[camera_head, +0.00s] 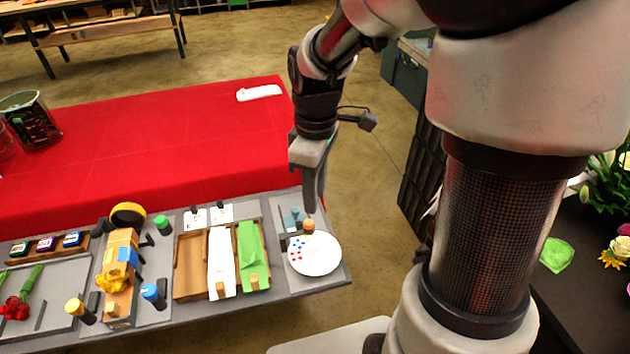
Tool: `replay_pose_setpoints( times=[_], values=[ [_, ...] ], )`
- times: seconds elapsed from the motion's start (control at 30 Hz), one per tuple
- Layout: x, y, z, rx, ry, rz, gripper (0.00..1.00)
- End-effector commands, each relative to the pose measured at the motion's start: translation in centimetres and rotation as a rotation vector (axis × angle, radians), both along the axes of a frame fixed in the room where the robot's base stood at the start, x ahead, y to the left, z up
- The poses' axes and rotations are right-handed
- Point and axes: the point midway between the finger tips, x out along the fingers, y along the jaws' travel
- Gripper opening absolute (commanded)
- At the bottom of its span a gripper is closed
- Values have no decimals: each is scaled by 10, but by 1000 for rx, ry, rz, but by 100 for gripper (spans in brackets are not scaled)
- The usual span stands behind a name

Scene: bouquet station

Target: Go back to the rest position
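My gripper (311,207) points straight down at the right end of the grey station table (330,283). Its fingertips are just above or at a small orange-topped item (309,225) beside a white round plate (318,262). I see the fingers edge-on, so I cannot tell whether they are open or shut, or whether they touch the orange-topped item. My arm comes down from the top right and hides part of the floor behind it.
A red-covered table (150,135) lies behind. A dark table with flowers (612,258) stands right.

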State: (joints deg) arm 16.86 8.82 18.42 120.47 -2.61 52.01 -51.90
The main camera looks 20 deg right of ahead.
Motion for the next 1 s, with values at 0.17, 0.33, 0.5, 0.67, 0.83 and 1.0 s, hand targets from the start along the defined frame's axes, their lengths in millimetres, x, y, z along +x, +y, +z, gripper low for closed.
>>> replay_pose_setpoints(
  times=[0.17,0.33,0.5,0.67,0.83,1.0],
  values=[
    [0,0,16,-1,-1,1,31],
    [0,0,18,0,1,2,31],
    [0,0,18,0,1,1,31],
    [0,0,18,0,1,1,31],
    [-5,1,37,-14,-41,-66,31],
    [-30,3,95,-14,-197,-337,31]
  ],
)
